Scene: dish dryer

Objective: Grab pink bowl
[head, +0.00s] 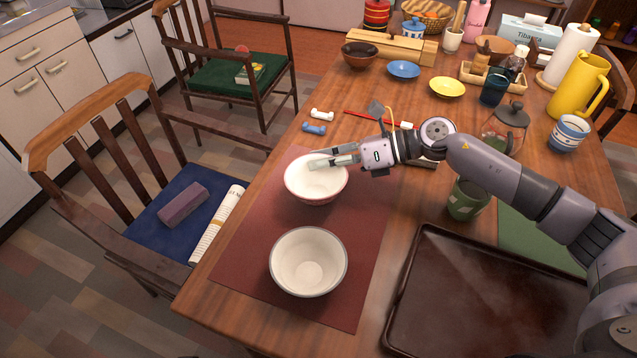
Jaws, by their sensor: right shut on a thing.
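The pink bowl (312,187), white inside with a pinkish rim and outside, is upright at the far part of the dark red placemat (365,262). My right gripper (325,161) reaches in from the right and is shut on the bowl's far right rim, with its fingers over the inside. The fingers hide part of that rim. I cannot tell whether the bowl is lifted off the mat. My left gripper is not in view.
A white bowl with a grey rim (308,262) stands nearer on the same mat. A dark tray (480,300) lies at the near right. A green cup (467,200) and a glass teapot (506,125) stand near my right arm. Chairs (120,150) line the left side.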

